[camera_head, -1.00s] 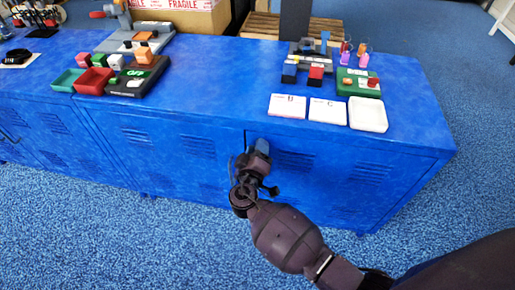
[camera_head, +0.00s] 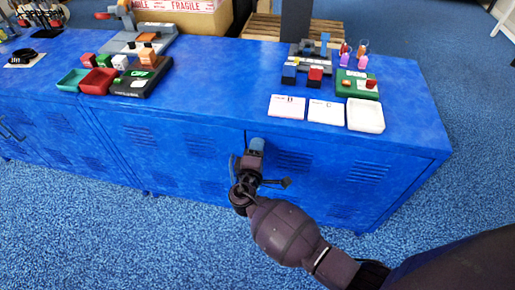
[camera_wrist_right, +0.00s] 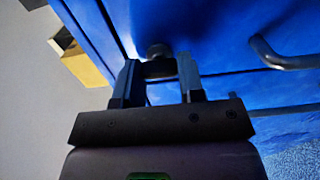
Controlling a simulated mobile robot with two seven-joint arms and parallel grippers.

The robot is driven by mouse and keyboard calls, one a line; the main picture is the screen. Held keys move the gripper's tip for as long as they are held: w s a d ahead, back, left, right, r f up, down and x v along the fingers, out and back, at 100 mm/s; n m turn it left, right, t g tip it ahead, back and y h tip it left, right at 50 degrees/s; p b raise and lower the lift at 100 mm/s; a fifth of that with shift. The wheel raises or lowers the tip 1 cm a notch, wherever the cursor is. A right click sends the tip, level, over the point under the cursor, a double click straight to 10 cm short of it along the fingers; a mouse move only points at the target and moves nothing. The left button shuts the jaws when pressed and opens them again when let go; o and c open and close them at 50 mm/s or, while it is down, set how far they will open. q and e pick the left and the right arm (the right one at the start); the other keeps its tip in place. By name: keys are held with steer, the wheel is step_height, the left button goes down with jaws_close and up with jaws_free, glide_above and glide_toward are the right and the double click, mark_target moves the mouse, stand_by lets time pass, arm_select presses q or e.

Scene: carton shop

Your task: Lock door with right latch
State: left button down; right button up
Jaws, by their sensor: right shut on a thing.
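The blue locker cabinet has slatted doors; the right door (camera_head: 325,182) looks closed in the head view. My right gripper (camera_head: 255,146) is at the upper edge of the cabinet front, beside the seam left of that door. In the right wrist view my right gripper (camera_wrist_right: 158,78) has its two fingers on either side of a small dark latch knob (camera_wrist_right: 158,66) and is shut on it. The gripper hides the latch in the head view, and its exact angle is hard to tell. My left gripper is not in view.
A curved handle (camera_wrist_right: 268,53) sticks out of the blue front in the wrist view. White cards (camera_head: 287,107) and a white tray (camera_head: 365,116) lie on the cabinet top near its edge. Blue carpet (camera_head: 130,245) in front is free.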

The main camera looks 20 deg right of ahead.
stand_by(0.5)
steer(key=o, duration=0.9)
steer(key=shift+o, duration=0.2)
arm_select(q)
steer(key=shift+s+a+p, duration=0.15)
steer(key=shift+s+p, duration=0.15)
steer(key=shift+p, duration=0.15)
arm_select(e)
steer(key=v, duration=1.1)
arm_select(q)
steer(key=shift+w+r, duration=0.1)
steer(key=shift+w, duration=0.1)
arm_select(e)
steer(key=shift+w, duration=0.15)
